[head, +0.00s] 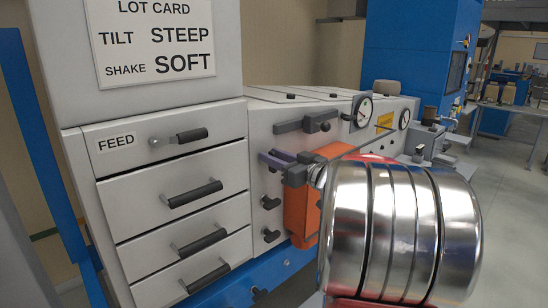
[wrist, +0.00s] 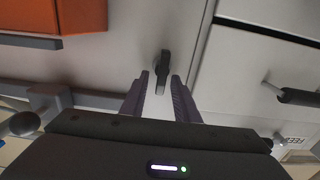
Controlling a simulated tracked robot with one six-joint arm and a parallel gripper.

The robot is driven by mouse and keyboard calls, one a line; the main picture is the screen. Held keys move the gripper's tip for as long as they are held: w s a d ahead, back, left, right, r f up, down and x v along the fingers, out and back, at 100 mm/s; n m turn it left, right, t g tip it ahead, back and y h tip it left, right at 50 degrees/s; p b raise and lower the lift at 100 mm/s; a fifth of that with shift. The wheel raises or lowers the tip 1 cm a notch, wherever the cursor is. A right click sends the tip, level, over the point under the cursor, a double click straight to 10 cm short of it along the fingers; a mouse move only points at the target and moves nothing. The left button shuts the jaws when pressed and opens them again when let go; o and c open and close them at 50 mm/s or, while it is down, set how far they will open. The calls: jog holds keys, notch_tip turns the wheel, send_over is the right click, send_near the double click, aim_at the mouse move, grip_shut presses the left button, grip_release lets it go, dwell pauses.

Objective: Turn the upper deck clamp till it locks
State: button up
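The upper deck clamp (head: 270,202), a small black lever, sits on the pale machine side panel, right of the drawers. A second black clamp (head: 271,235) is below it. In the wrist view, which is upside down, one dark clamp (wrist: 163,72) shows just beyond and between my fingertips; it looks like the upper one, its lever lying upright in the picture. My gripper (wrist: 160,88) has its two purple fingers spread around the clamp's line, with gaps on both sides. In the head view my gripper (head: 272,159) is just above the upper clamp. Contact cannot be told.
An orange panel (head: 303,208) stands right of the clamps. A dark bar handle (head: 308,123) and a dial (head: 362,110) are above. Drawers with protruding handles, including the FEED drawer (head: 220,128), are at left. A blue rail (head: 240,282) runs below. My shiny arm hides the lower right.

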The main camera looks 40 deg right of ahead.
jog(key=shift+w, duration=0.1)
jog(key=shift+c, duration=0.4)
grip_shut()
jog(key=shift+d, duration=0.25)
jog(key=shift+a, duration=0.15)
jog(key=shift+f, duration=0.1)
